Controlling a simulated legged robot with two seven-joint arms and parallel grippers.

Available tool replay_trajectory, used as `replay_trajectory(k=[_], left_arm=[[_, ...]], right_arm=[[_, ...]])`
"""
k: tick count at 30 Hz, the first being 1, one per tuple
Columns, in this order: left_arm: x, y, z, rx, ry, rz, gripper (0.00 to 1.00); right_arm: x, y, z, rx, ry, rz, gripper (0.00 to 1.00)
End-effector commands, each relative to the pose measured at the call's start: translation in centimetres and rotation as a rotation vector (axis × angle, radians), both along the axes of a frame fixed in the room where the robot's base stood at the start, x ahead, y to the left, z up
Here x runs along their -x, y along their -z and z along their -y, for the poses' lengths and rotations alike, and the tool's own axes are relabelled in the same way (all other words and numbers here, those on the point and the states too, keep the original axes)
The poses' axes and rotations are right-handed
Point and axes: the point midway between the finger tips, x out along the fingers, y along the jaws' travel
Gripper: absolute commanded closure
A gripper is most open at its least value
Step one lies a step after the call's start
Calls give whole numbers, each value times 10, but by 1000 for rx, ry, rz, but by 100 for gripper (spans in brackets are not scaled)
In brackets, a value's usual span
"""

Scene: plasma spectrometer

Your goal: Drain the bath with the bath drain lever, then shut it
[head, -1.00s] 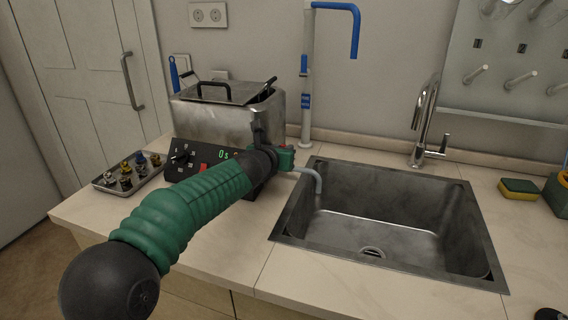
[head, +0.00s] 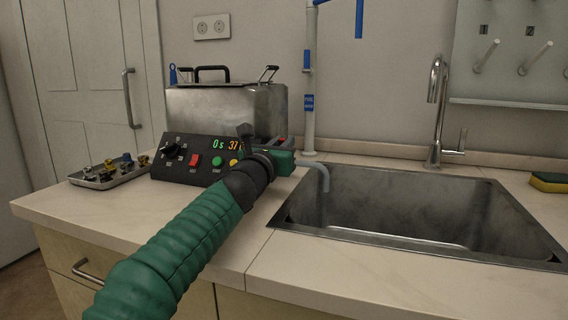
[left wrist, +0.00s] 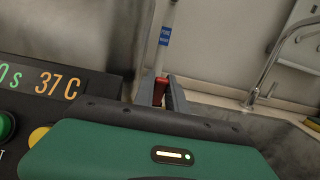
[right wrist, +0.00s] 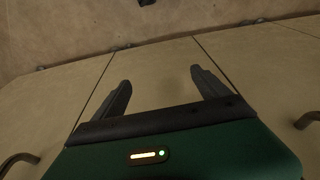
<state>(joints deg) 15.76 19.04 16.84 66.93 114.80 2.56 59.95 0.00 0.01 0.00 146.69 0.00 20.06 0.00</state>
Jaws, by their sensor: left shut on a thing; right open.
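The bath (head: 225,112) is a steel box with a lid and a black control panel (head: 185,158) whose display reads 37 C. A red bath drain lever (left wrist: 161,86) shows between the fingers of my left gripper (left wrist: 162,95), which is shut on it. In the head view my left gripper (head: 284,155) is at the bath's right front corner and hides most of the lever. A grey drain spout (head: 318,176) curves down over the sink (head: 400,205). I cannot tell if liquid runs from it. My right gripper (right wrist: 158,95) is open and empty, in front of cabinet doors.
A tray (head: 108,177) of small parts lies left of the panel. A sponge (head: 550,182) lies at the right. The front counter strip is clear.

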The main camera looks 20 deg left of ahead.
Motion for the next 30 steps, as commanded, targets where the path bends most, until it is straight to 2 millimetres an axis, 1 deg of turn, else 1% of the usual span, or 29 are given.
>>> replay_trajectory(k=[1,9,10,11,12,21,23,26,29,30], left_arm=[[-1,4,0,1,-1,-3,100],[-1,3,0,1,-1,-5,100],[-1,3,0,1,-1,-5,80],[-1,3,0,1,-1,-5,76],[-1,3,0,1,-1,-4,75],[2,2,0,0,0,-2,75],[8,4,0,-2,-1,-2,75],[28,8,-1,-3,-2,-1,75],[56,11,-2,-4,-3,0,75],[68,11,-2,-3,-2,0,75]], right_arm=[[0,2,0,0,0,0,15],[0,0,0,0,0,1,15],[0,0,0,0,0,1,15],[0,0,0,0,0,1,15],[0,0,0,0,0,1,15],[0,2,0,0,0,0,15],[0,6,0,0,0,0,15],[0,16,0,0,0,0,15],[0,24,0,0,0,0,15],[0,26,0,0,0,0,15]])
